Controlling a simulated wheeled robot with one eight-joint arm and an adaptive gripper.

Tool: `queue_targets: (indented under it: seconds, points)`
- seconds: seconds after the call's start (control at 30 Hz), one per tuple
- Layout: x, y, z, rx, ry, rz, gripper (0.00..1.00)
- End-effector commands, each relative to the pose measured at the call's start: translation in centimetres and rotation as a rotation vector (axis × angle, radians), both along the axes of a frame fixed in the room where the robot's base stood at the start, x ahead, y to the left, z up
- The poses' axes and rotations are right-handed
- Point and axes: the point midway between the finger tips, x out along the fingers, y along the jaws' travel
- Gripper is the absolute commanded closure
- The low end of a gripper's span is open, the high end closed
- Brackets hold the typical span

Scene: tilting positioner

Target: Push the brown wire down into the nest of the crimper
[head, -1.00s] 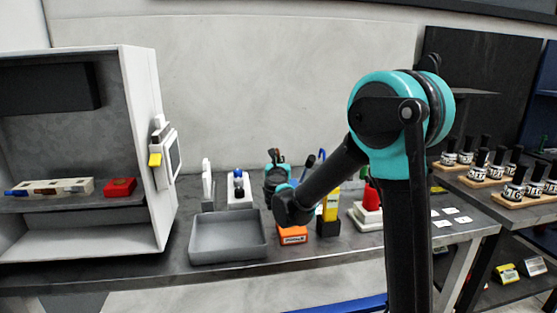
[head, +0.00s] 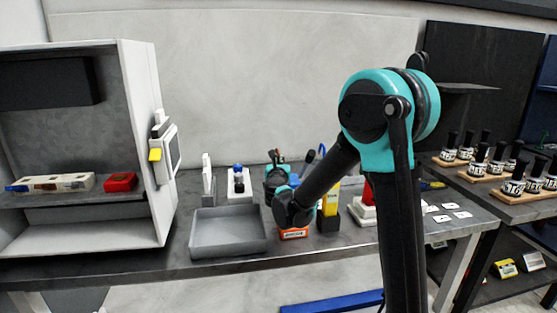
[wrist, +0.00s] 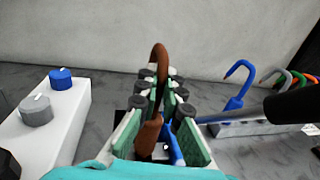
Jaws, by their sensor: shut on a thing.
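In the wrist view the brown wire (wrist: 160,62) stands between the green and white fingers of my gripper (wrist: 160,108), which is shut on it. Its bent end arches up past the fingertips, and a thicker brown end (wrist: 148,134) leans left near the base of the fingers. A blue part (wrist: 174,148) sits beside that brown end; I cannot tell what it belongs to. In the head view my gripper (head: 277,165) is small, over the back of the bench. The crimper and its nest cannot be clearly made out; my fingers may hide them.
A white box with a blue knob (wrist: 61,78) and a grey knob (wrist: 36,110) stands left of my gripper. A rack (wrist: 240,128) with several coloured hooked wires stands right. A grey tray (head: 228,235) and an orange block (head: 293,233) are nearer on the bench.

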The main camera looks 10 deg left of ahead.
Motion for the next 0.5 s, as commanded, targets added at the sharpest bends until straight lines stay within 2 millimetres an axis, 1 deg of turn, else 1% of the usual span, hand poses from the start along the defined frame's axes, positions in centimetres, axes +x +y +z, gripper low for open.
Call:
queue_targets:
  seconds: [0.5]
  points:
    - [0.0,0.0,-1.2,0.0,0.0,0.0,1.0]
